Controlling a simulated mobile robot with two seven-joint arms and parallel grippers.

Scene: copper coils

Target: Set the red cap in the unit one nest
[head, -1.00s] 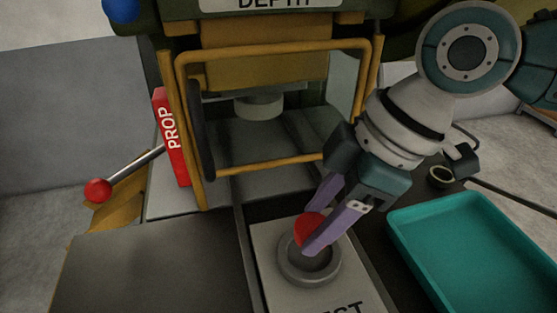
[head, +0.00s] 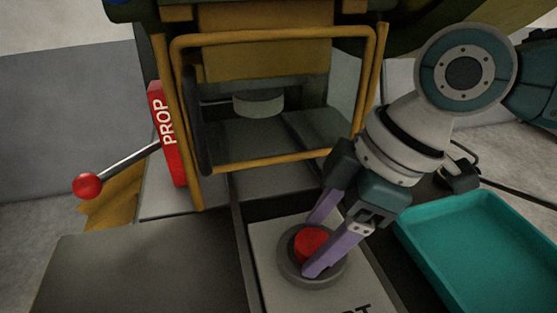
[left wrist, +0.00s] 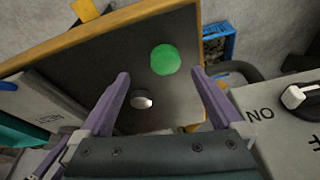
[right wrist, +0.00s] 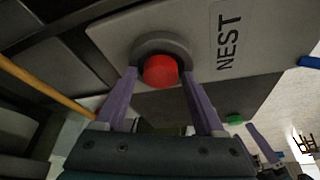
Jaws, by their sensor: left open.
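The red cap (head: 311,243) sits inside the round grey ring of the nest (head: 291,277) on a pale plate marked NEST. It also shows within the ring in the right wrist view (right wrist: 160,71). My right gripper (head: 308,248) has its purple fingers on either side of the cap. The right wrist view shows slim gaps between cap and fingers, so it is open. Whether the cap sits fully flat is hard to tell. My left gripper (left wrist: 160,85) is open and empty in the left wrist view, facing a dark panel, and is outside the head view.
A teal tray (head: 409,237) lies right of the nest. A green disc (left wrist: 165,59) and silver knob (left wrist: 142,99) show in the left wrist view.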

